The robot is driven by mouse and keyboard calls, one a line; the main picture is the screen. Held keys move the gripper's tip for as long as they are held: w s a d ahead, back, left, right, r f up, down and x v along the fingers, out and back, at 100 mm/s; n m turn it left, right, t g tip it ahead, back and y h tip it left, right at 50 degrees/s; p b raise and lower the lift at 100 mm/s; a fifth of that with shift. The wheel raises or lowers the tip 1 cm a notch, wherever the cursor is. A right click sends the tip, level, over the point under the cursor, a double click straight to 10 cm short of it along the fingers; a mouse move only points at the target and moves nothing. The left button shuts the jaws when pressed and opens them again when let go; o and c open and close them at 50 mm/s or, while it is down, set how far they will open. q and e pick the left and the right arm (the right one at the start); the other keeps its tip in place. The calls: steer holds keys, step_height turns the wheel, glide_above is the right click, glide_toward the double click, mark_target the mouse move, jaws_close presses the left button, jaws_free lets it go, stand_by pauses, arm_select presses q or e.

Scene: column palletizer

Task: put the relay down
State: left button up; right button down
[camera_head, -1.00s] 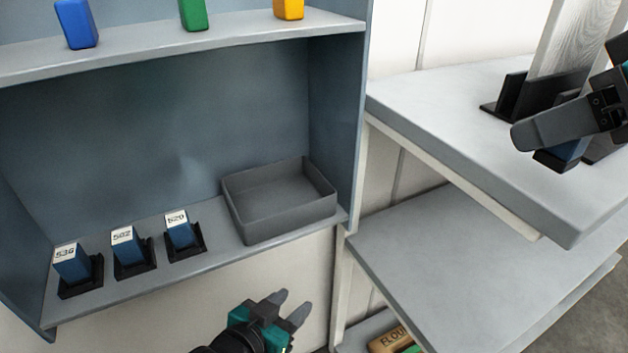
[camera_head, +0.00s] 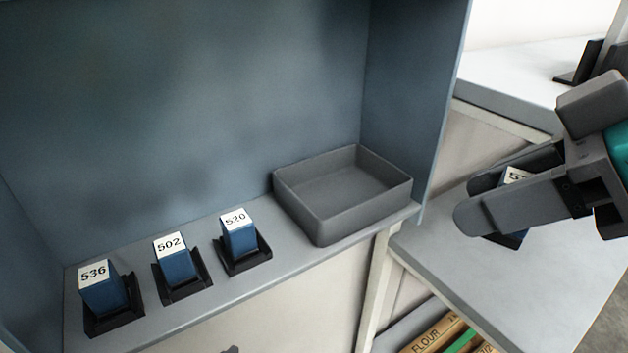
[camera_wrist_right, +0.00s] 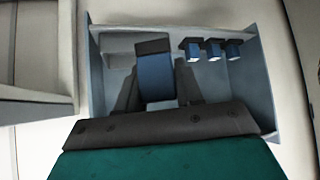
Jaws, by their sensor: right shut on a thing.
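My right gripper (camera_head: 474,200) is at the right, in front of the lower side shelf and right of the cabinet. It is shut on a blue relay (camera_head: 512,239) with a white label, mostly hidden by the fingers; its number cannot be read in full. In the wrist view the relay (camera_wrist_right: 157,78) shows between the fingers, blue with a dark end. Three relays, 536 (camera_head: 103,294), 502 (camera_head: 178,264) and 520 (camera_head: 239,235), stand in black holders on the cabinet shelf. Only a dark tip, probably my left gripper (camera_head: 230,349), shows at the bottom edge.
An empty grey tray (camera_head: 320,226) stands at the right end of the cabinet shelf (camera_head: 140,334), beside the cabinet's side wall (camera_head: 415,95). A side shelf (camera_head: 570,290) is below my right gripper. A flour package (camera_head: 432,337) lies lower down.

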steer(key=shift+a+f, duration=0.1)
steer(key=shift+a, duration=0.1)
arm_select(q)
step_height(320, 180, up, 7)
steer(key=a+p, duration=0.2)
steer(key=p, duration=0.8)
arm_select(e)
steer(key=w+a+f+b, duration=0.1)
steer(key=w+a, duration=0.3)
steer(key=w, duration=0.1)
steer(key=w+a+b, duration=0.1)
steer(key=w+a, duration=0.2)
steer(key=w, duration=0.2)
steer(key=w+a+f+b, duration=0.1)
steer(key=w+a, duration=0.3)
steer(key=w, duration=0.1)
steer(key=shift+w+a+f+b, duration=0.3)
steer(key=shift+w, duration=0.05)
step_height(320, 180, down, 4)
steer(key=shift+r+b, duration=0.15)
steer(key=shift+b, duration=0.65)
steer(key=shift+w+f, duration=0.1)
steer(key=shift+f, duration=0.35)
arm_select(q)
steer(key=shift+y, duration=0.3)
steer(key=f, duration=0.5)
steer(key=shift+s+d+f, duration=0.1)
steer(key=shift+s+d, duration=0.05)
steer(key=shift+s, duration=0.15)
